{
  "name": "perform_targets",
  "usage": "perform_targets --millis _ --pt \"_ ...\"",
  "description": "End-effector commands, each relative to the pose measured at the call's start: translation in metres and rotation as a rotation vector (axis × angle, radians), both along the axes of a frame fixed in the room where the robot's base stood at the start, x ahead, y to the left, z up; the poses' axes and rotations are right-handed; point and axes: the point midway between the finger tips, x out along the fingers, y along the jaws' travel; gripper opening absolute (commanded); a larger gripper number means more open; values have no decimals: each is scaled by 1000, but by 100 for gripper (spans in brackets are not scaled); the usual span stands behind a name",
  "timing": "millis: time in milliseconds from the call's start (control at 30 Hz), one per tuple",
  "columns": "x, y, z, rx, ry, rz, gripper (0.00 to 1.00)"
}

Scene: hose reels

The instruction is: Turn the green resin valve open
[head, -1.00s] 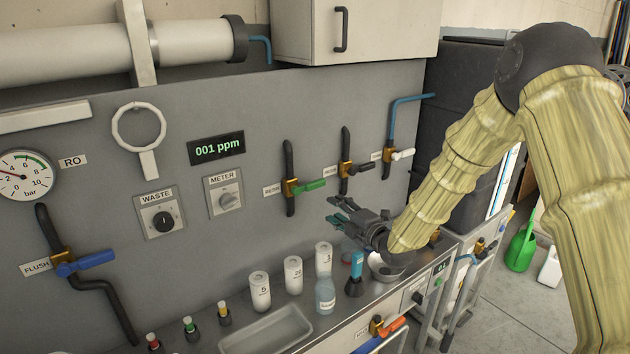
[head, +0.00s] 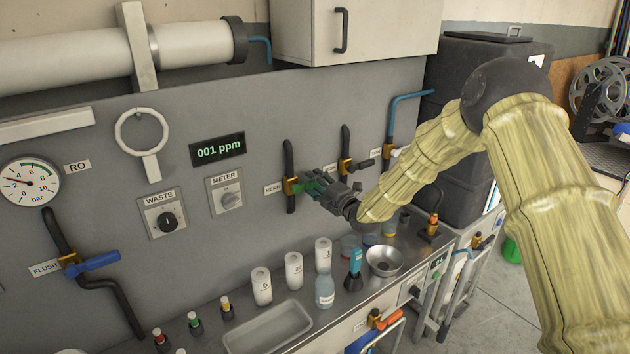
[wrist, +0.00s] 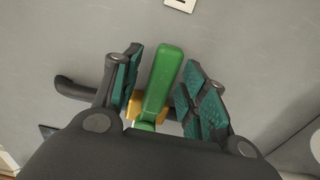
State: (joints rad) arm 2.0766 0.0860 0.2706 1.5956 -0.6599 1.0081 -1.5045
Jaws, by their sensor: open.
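The green resin valve handle (wrist: 163,82) lies between the two fingers of my gripper (wrist: 160,90) in the wrist view, with a gap on each side. The gripper is open around it. The handle sits on a brass valve body (wrist: 133,104) on a black pipe. In the head view my gripper (head: 318,188) is at the valve on the grey panel and mostly hides the green handle. The brass body (head: 289,187) and black pipe (head: 290,157) show beside it. The RESIN label (head: 273,189) is left of the valve.
Two more valves (head: 346,166) (head: 388,153) stand to the right on the panel. Bottles and white canisters (head: 293,271) stand on the steel counter below, near a funnel bowl (head: 384,260). A blue FLUSH valve (head: 93,263) is at far left. The meter reads 001 ppm (head: 218,149).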

Motion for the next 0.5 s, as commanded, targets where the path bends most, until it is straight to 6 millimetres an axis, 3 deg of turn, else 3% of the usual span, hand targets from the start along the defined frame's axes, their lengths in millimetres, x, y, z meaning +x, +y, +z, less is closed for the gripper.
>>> perform_targets --millis 367,500 --pt "4 3 -1 0 1 0 43" --pt "4 3 -1 0 1 0 19"
